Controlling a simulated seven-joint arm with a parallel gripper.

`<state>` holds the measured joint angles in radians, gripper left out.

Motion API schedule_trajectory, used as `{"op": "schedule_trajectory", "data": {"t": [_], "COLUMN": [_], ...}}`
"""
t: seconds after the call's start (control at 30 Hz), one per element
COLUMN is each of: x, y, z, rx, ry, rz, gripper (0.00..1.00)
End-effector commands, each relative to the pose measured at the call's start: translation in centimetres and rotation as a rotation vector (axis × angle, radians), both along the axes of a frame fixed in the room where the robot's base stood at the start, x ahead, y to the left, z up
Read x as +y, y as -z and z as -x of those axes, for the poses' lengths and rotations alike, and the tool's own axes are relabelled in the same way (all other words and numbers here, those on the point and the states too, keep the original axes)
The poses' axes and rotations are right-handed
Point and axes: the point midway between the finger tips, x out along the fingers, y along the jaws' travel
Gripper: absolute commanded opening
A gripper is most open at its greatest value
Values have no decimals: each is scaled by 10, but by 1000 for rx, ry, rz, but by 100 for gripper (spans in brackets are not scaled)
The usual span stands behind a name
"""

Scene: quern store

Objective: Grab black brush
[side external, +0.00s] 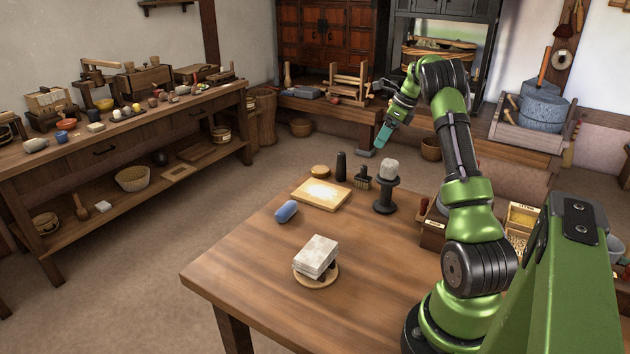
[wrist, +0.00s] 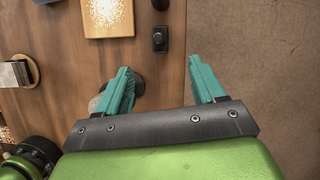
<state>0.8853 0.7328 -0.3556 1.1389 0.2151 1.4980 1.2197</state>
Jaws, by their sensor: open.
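The black brush (side external: 362,180) stands on the table, bristles down with a short handle up, between a black cylinder (side external: 341,166) and a black stand (side external: 386,195). In the wrist view a dark block with a round knob, which looks like the brush (wrist: 160,39), lies beyond the gap between my fingertips. My gripper (side external: 382,136) is in the air above the far end of the table, higher than the brush. Its teal fingers are wide apart and empty in the wrist view (wrist: 160,75). The left finger partly hides the stand.
A pale stone (side external: 389,168) sits on the stand. A wooden board (side external: 320,194), a round wooden lid (side external: 320,171), a blue roll (side external: 287,211) and pale stacked slabs (side external: 316,255) are on the table. The front left of the tabletop is clear. The table edge runs close beside the brush.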

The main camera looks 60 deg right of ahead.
Motion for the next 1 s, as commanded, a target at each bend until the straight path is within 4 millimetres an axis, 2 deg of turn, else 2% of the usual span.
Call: {"op": "schedule_trajectory", "data": {"t": [0.1, 0.3, 0.57, 0.8, 1.0], "x": [3, 6, 7, 9, 10], "y": [27, 64, 84, 116, 130], "z": [-11, -26, -34, -45, -51], "rx": [3, 1, 0, 1, 1], "ry": [-3, -3, -3, -4, -5], "rz": [-4, -3, 0, -1, 2], "gripper": [69, 69, 69, 69, 69]}}
